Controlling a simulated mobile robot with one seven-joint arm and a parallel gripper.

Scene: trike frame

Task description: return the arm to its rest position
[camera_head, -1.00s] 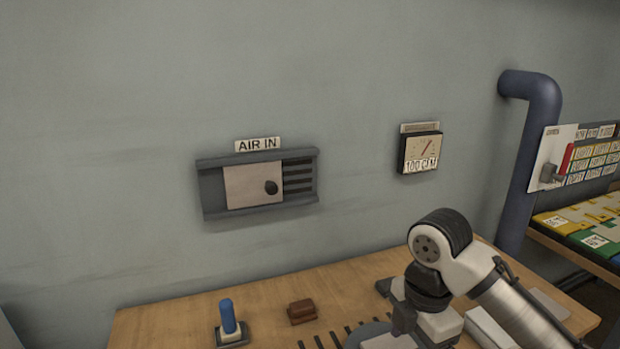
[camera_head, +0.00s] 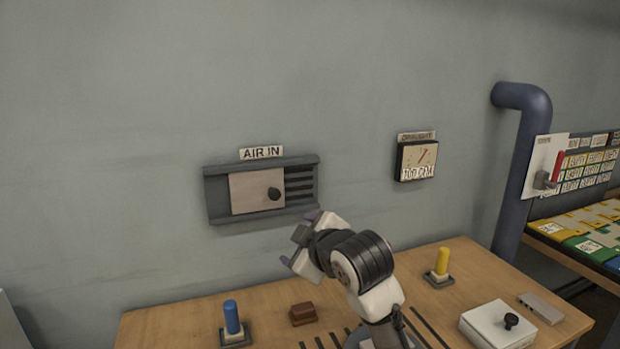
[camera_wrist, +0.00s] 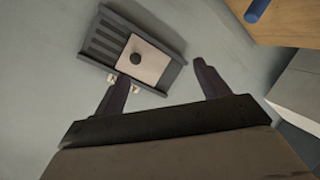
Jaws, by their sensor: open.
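My gripper (camera_head: 300,243) is raised above the table in the head view, its fingers pointing toward the wall below the AIR IN vent. The wrist view shows its two dark fingers (camera_wrist: 160,82) spread apart with nothing between them. My arm bends up from the table's front edge and hides part of the tabletop. In the wrist view, the vent's sliding plate (camera_wrist: 140,62) with a dark knob lies beyond the fingers.
The wooden table (camera_head: 175,325) holds a blue peg (camera_head: 231,318), a brown block (camera_head: 303,314), a yellow peg (camera_head: 442,262), a white box with a black knob (camera_head: 497,325) and a grey bar (camera_head: 541,307). A gauge (camera_head: 417,160) and blue pipe (camera_head: 520,170) are at the wall.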

